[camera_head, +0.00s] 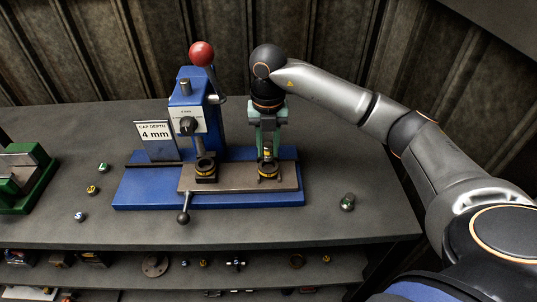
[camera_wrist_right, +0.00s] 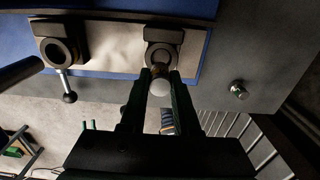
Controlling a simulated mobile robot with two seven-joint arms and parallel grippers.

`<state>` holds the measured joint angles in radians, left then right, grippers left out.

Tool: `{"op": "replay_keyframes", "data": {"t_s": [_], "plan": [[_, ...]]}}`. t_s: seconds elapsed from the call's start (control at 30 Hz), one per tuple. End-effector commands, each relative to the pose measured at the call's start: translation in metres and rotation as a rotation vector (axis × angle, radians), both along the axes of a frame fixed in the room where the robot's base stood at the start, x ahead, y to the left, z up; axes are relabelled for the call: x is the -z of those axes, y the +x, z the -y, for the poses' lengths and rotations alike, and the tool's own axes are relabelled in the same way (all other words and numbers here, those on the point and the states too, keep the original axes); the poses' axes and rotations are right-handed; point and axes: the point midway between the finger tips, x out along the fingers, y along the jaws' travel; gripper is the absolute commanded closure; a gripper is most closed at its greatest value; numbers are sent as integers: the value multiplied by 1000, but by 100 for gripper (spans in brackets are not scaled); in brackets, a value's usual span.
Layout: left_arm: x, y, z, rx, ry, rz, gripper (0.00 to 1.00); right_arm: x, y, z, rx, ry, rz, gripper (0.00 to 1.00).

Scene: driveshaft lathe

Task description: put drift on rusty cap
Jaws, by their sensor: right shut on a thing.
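My right gripper (camera_head: 267,150) points down over the right-hand dark holder (camera_head: 268,172) on the press's metal plate. In the right wrist view its fingers (camera_wrist_right: 160,84) are shut on a small piece with a pale rounded end (camera_wrist_right: 159,89), which I take to be the drift. A brownish patch (camera_wrist_right: 157,71) shows just past it, at the holder; it may be the rusty cap, but the fingers and the piece hide most of it. I cannot tell whether the piece touches it. My left gripper is not in view.
The blue press (camera_head: 125,190) has a red-knobbed lever (camera_head: 202,54), a "4 mm" sign (camera_head: 156,133) and a left holder (camera_head: 205,168). Small banded pieces (camera_head: 91,189) lie left; a metal cylinder (camera_head: 347,202) lies right. A green fixture (camera_head: 25,180) stands far left.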

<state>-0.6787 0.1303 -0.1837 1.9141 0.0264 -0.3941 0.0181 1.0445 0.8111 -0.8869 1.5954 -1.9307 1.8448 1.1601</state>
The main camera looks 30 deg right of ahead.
Motion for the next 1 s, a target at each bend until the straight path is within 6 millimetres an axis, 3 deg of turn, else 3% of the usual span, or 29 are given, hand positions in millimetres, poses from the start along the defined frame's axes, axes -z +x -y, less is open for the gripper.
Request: {"op": "replay_keyframes", "data": {"t_s": [0.3, 0.67, 0.7, 0.93, 1.0], "plan": [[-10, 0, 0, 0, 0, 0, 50, 37, 3, 4, -1, -1, -3, 100], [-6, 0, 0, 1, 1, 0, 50, 42, 4, 4, 0, -2, -1, 100], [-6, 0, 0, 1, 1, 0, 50, 42, 3, 4, 0, -1, -2, 69], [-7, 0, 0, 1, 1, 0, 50, 41, 3, 4, 0, -2, -2, 43], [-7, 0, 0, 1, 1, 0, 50, 41, 3, 4, 0, -2, -2, 40]]}}
